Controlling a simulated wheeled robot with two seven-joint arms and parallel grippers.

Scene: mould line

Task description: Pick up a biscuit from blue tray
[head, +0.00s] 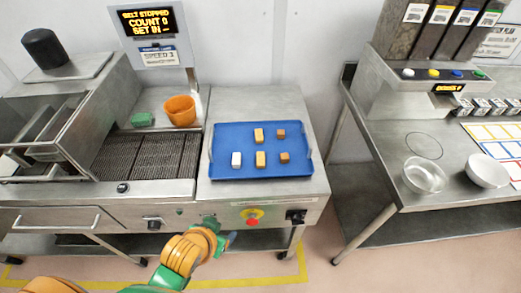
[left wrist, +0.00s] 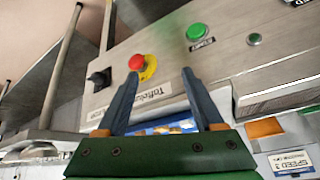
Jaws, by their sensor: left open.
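The blue tray (head: 221,172) lies flat on the steel bench, right of the belt. It holds several small blocks: yellow-tan biscuits (head: 259,135) (head: 261,159), smaller brown-orange ones (head: 281,134) (head: 284,157) and a white one (head: 236,159). All stand apart from each other. My left gripper (head: 223,233) is in front of the bench's front panel, below and nearer than the tray, touching no biscuit. In the left wrist view the left gripper (left wrist: 160,80) is open and empty, facing the panel. A strip of the tray (left wrist: 146,129) shows between its fingers. My right gripper is out of view.
The bench front carries a red stop button (head: 252,221), also in the left wrist view (left wrist: 136,62), and a green button (left wrist: 197,32). An orange bowl (head: 180,110) stands behind the belt (head: 140,157). A second bench (head: 385,140) with two bowls stands right, across a gap.

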